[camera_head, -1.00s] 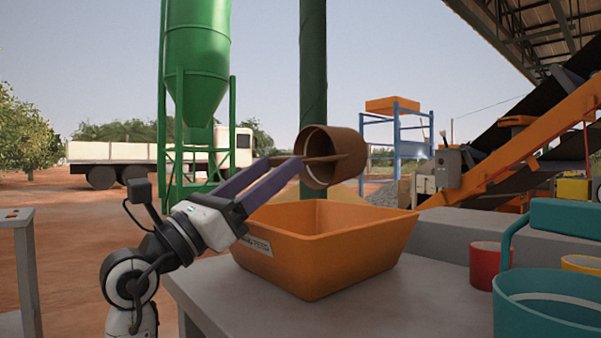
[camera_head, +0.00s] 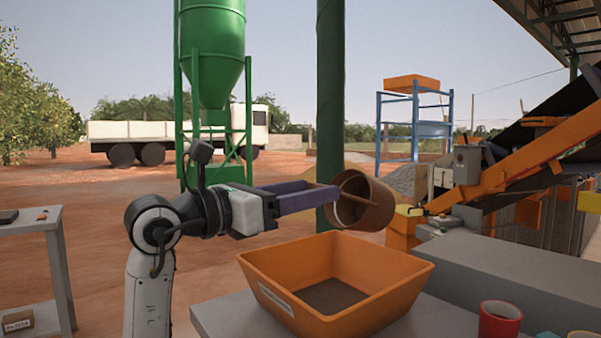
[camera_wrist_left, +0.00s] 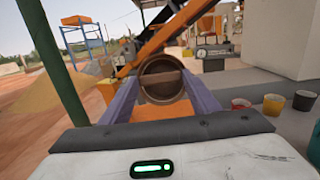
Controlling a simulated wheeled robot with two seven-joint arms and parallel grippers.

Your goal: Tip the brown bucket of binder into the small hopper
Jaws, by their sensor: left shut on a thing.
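The brown bucket (camera_head: 378,207) hangs in the air above the back right part of the orange hopper (camera_head: 400,290), tilted on its side with its mouth toward my left gripper. My left gripper (camera_head: 335,195) is shut on the bar across the bucket's mouth. In the left wrist view the bucket (camera_wrist_left: 161,90) sits between the purple fingers, its open mouth facing the camera; no binder is clearly visible inside. Dark grey-brown material (camera_head: 333,296) lies on the hopper's floor. My right gripper is not in view.
The hopper stands on a grey table (camera_head: 440,318). A red container (camera_head: 499,322) stands to its right; it also shows in the left wrist view (camera_wrist_left: 241,105), beside a yellow one (camera_wrist_left: 273,104). A green post (camera_head: 330,90) rises behind. A small side table (camera_head: 45,222) stands at left.

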